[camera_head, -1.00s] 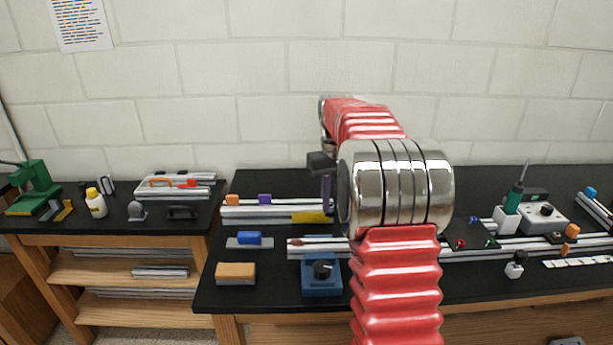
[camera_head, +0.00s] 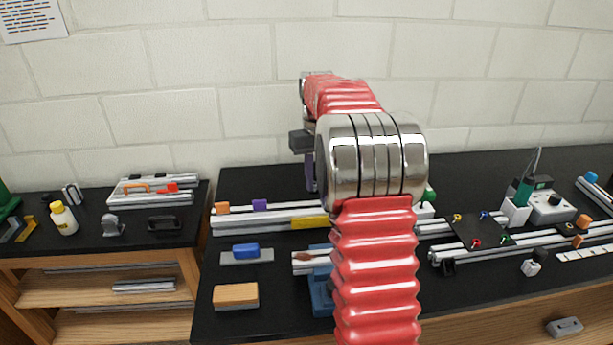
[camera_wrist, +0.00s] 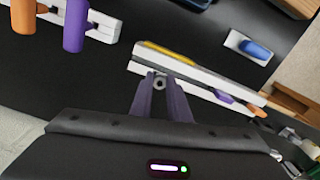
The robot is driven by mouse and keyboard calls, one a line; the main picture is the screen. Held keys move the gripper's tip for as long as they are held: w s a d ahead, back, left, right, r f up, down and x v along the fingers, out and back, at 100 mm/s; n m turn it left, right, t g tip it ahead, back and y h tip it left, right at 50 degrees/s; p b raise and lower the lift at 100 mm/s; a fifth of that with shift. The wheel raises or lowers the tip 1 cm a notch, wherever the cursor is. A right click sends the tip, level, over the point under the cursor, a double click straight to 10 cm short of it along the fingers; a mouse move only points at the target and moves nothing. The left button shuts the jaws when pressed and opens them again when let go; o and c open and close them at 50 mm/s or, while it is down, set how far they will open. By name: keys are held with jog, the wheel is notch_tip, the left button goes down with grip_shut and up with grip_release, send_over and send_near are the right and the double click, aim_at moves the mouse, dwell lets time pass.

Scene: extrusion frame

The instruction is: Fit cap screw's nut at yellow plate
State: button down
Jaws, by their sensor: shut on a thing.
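The yellow plate (camera_head: 310,222) is on the side of a silver extrusion rail (camera_head: 283,220) on the black bench, left of my arm. In the wrist view the yellow plate (camera_wrist: 168,51) lies along the rail's far side, beyond my fingertips. My gripper (camera_wrist: 160,88) has purple fingers shut on a small grey nut (camera_wrist: 159,84), held at their tips near the rail's end. The gap between nut and rail is hard to judge. In the head view my gripper (camera_head: 309,172) is over the rail, partly hidden by my wrist. I cannot make out the cap screw.
Orange (camera_head: 222,208) and purple (camera_head: 259,205) blocks sit along the rail. A blue block (camera_head: 246,250) and a tan block (camera_head: 236,294) lie in front. A blue device (camera_head: 320,290) is partly behind my arm. More rails and a dark plate (camera_head: 478,230) are at right.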

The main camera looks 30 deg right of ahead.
jog(key=shift+w+a, duration=0.25)
jog(key=shift+a, duration=0.2)
jog(key=shift+f, duration=0.15)
jog(key=shift+w+f, duration=0.1)
jog(key=shift+f, duration=2.05)
jog(key=shift+f, duration=1.05)
jog(key=c, duration=1.6)
grip_release()
